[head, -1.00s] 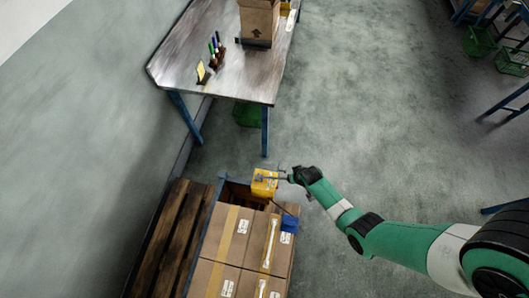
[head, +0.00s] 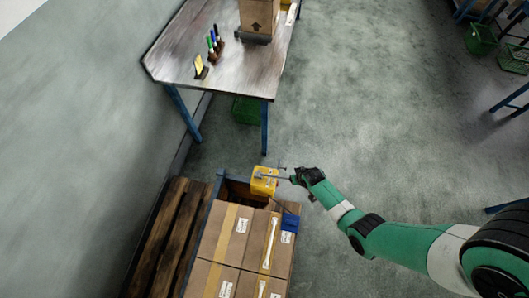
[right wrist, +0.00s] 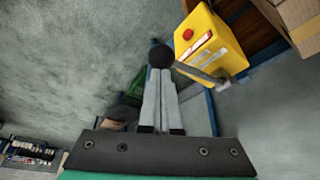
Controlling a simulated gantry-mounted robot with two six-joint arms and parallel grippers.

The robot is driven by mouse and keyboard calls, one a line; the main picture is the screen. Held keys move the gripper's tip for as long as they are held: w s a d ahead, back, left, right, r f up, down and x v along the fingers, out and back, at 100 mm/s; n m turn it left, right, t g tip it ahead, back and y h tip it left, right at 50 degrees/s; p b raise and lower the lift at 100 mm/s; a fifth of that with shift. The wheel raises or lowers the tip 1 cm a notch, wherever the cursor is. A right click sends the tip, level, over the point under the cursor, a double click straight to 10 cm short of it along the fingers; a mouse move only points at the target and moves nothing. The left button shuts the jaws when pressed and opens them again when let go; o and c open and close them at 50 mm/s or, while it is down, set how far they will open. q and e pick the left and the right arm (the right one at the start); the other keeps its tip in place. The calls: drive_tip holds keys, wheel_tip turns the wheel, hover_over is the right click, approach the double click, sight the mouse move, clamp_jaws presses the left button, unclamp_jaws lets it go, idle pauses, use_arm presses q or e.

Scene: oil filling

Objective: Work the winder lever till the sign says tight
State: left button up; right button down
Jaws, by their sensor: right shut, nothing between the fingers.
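The yellow winder box (head: 263,184) sits at the far end of the carton stack, and it also shows in the right wrist view (right wrist: 212,42). It has a red round button or lamp (right wrist: 188,34) and a pale label panel (right wrist: 205,50) whose writing is too small to read. A grey winder lever (right wrist: 200,74) runs from its side to a black ball knob (right wrist: 160,56). My right gripper (head: 287,178) is shut and empty, its fingertips (right wrist: 160,72) at the knob; I cannot tell whether they touch it. My left gripper is out of view.
Taped cartons (head: 228,232) fill the near side of the winder. A wooden pallet (head: 168,240) lies to their left. A metal-topped table (head: 215,70) with a box and markers stands beyond. Open floor (head: 370,110) lies to the right.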

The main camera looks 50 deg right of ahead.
drive_tip(key=f+b, duration=0.2)
drive_tip(key=f, duration=0.1)
drive_tip(key=f+b, duration=0.1)
drive_tip(key=shift+s+d+f+b, duration=0.1)
drive_tip(key=shift+s+f+b, duration=0.2)
drive_tip(key=shift+s+f, duration=0.1)
wheel_tip(320, 180, up, 14)
drive_tip(key=w+p, duration=0.2)
drive_tip(key=p, duration=1)
drive_tip(key=shift+a+f, duration=0.15)
drive_tip(key=shift+a, duration=0.25)
